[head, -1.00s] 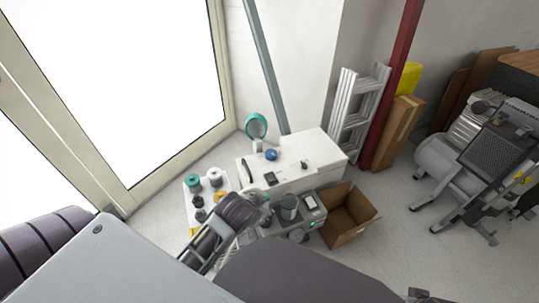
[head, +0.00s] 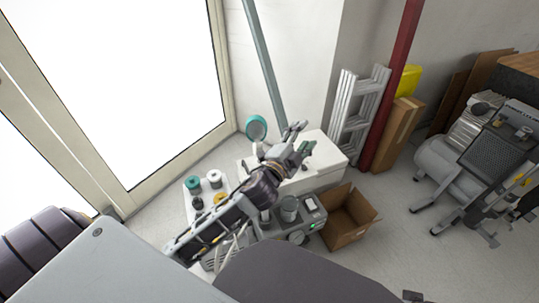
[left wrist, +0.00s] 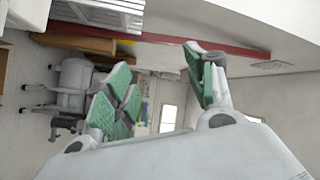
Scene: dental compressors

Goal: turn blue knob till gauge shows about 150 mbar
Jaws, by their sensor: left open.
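A round gauge with a teal rim (head: 256,128) stands at the back left of a white unit (head: 327,150); its reading is too small to make out. The blue knob is hidden in the head view behind my left arm and gripper. My left gripper (head: 303,138) is over the white unit, to the right of the gauge, with its fingers apart and nothing between them. In the left wrist view its green-padded fingers (left wrist: 165,85) are spread, and neither gauge nor knob shows there. My right gripper is not in view.
A grey device (head: 296,237) with a green light stands in front of the white unit. An open cardboard box (head: 348,216) is to its right. Several spools and jars stand at left, including a teal one (head: 192,183). A ladder (head: 356,112) leans behind, and a compressor (head: 440,160) stands far right.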

